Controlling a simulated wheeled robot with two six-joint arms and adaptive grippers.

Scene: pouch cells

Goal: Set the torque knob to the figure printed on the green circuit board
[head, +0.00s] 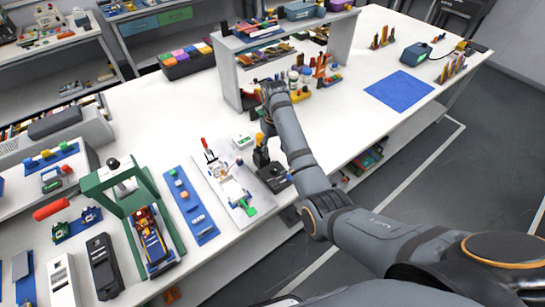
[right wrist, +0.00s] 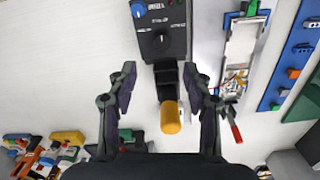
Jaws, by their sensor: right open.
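A black control box (right wrist: 166,20) lies at the top of the right wrist view, with a blue knob (right wrist: 138,10) and a black dial (right wrist: 161,42). Its printing is too small to read, so I cannot tell which one is the torque knob. The box also shows in the head view (head: 277,178). A yellow-ended black tool (right wrist: 170,117) stands beside it, between my fingers in the picture. My right gripper (right wrist: 161,80) is open and empty above them. I cannot surely pick out the green circuit board or its figure. My left gripper is not in view.
A white tray (head: 232,206) with a white part and red-handled tool lies left of the box. A blue strip (head: 203,238) and a green press frame (head: 170,205) stand farther left. A shelf (head: 229,75) stands behind. The table is clear toward the blue mat (head: 399,90).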

